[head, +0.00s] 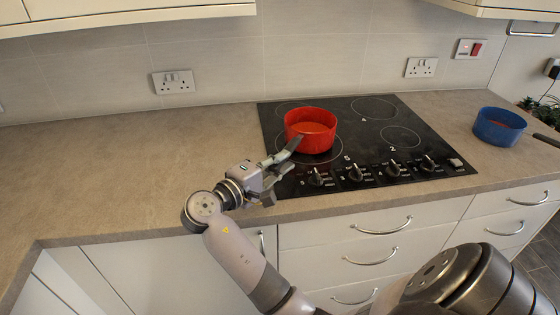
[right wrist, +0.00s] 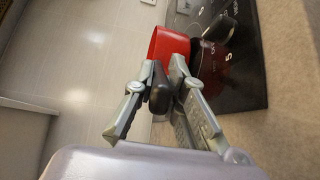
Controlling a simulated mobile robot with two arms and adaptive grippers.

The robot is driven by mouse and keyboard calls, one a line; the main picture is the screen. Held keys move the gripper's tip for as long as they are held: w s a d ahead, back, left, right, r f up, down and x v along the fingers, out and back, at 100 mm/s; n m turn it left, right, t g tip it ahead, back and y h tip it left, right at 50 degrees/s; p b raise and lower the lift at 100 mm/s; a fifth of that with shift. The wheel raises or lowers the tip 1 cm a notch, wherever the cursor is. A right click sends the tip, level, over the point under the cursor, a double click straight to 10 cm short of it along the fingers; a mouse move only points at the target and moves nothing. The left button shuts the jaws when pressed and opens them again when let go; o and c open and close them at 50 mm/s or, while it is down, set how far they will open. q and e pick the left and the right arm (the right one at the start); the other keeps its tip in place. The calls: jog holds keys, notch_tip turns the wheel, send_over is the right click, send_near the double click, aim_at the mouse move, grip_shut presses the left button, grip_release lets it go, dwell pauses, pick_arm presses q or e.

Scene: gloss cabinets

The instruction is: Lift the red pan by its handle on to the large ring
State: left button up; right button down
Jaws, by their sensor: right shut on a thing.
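The red pan (head: 310,132) is at the left part of the black hob, over the front left ring (head: 322,158). Whether its base touches the glass is hard to tell. My right gripper (head: 286,156) reaches in from the front left and is shut on the pan's dark handle. In the right wrist view the black handle (right wrist: 158,92) lies between the two fingers (right wrist: 160,78), with the red pan wall (right wrist: 168,44) just beyond. The rear right ring (head: 373,107) is bare. My left gripper is out of view.
A blue pan (head: 498,128) with a dark handle stands on the worktop right of the hob (head: 358,140). Black knobs (head: 355,173) line the hob's front. The worktop (head: 120,170) left of the hob is clear. Wall cupboards (head: 120,12) hang above.

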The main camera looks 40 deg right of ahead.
jog(key=shift+f, duration=0.3)
dwell(0.6)
jog(key=c, duration=1.6)
grip_release()
jog(key=shift+s+a, duration=0.1)
jog(key=shift+o, duration=0.3)
jog(key=shift+f, duration=0.1)
jog(key=shift+f, duration=0.2)
jog(key=a, duration=0.5)
jog(key=s+a+r, duration=0.1)
jog(key=a, duration=0.1)
jog(key=shift+a, duration=0.2)
